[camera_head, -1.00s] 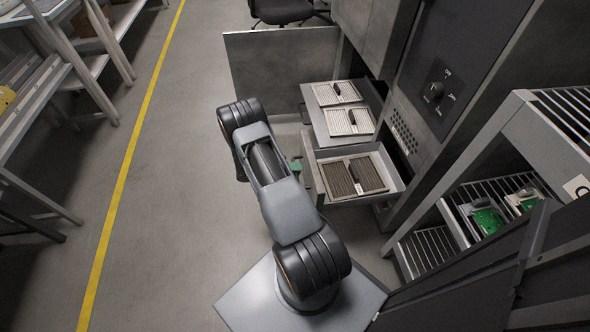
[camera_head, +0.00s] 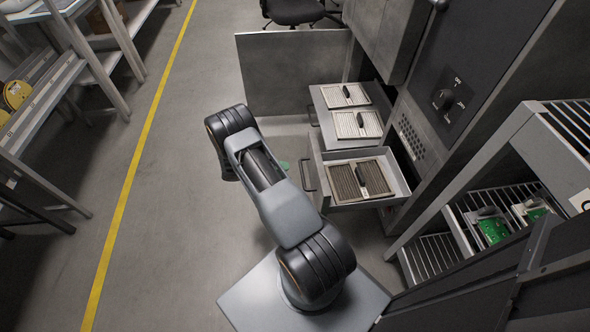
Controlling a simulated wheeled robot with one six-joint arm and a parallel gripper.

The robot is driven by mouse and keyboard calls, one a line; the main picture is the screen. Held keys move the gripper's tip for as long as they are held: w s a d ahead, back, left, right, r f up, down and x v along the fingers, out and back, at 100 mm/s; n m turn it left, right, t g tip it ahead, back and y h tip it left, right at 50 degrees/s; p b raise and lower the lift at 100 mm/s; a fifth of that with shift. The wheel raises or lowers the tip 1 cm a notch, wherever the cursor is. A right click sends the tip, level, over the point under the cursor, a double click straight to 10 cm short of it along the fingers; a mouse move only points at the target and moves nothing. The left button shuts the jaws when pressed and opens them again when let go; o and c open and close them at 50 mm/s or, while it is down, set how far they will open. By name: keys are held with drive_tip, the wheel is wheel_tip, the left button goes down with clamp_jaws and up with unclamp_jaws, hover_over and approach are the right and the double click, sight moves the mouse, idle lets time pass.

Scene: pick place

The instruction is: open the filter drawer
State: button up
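The filter drawer (camera_head: 398,180) is pulled out from the grey cabinet, low down, and its inside shows. Two brown pleated filters (camera_head: 347,184) with a dark handle lie in it. Its front carries a dark bar handle (camera_head: 307,176). My arm stands to the left of the drawer, its elbow raised. My gripper is mostly hidden behind the arm; a small green patch beside the arm, left of the drawer handle, may be part of it. I cannot see its fingers or anything in them.
An open cabinet door (camera_head: 292,72) stands at the back. A rack (camera_head: 432,252) with green boards (camera_head: 493,229) is at the right. Clear floor (camera_head: 165,190) lies to the left.

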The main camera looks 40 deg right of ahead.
drive_tip(key=v, duration=0.6)
drive_tip(key=shift+a, duration=0.2)
drive_tip(key=shift+w, duration=0.1)
drive_tip(key=s+a+f+m+y+p, duration=0.1)
drive_tip(key=s+a+m+y, duration=0.25)
drive_tip(key=m, duration=0.55)
drive_tip(key=s+a+r+m+t+y+p, duration=0.3)
drive_tip(key=r+m+p, duration=0.3)
drive_tip(key=r, duration=1.2)
drive_tip(key=s+a+r+m+t+y+p, duration=0.3)
drive_tip(key=r+p, duration=0.8)
drive_tip(key=r, duration=0.8)
drive_tip(key=s+a+r+m+t+y+p, duration=0.3)
drive_tip(key=a+r+m+t+p, duration=0.3)
drive_tip(key=r, duration=1.2)
drive_tip(key=s+m+p, duration=0.1)
drive_tip(key=m+p, duration=0.1)
drive_tip(key=m, duration=0.2)
drive_tip(key=shift+a+r+m+t+p, duration=0.3)
drive_tip(key=shift+r+m+t+p, duration=0.1)
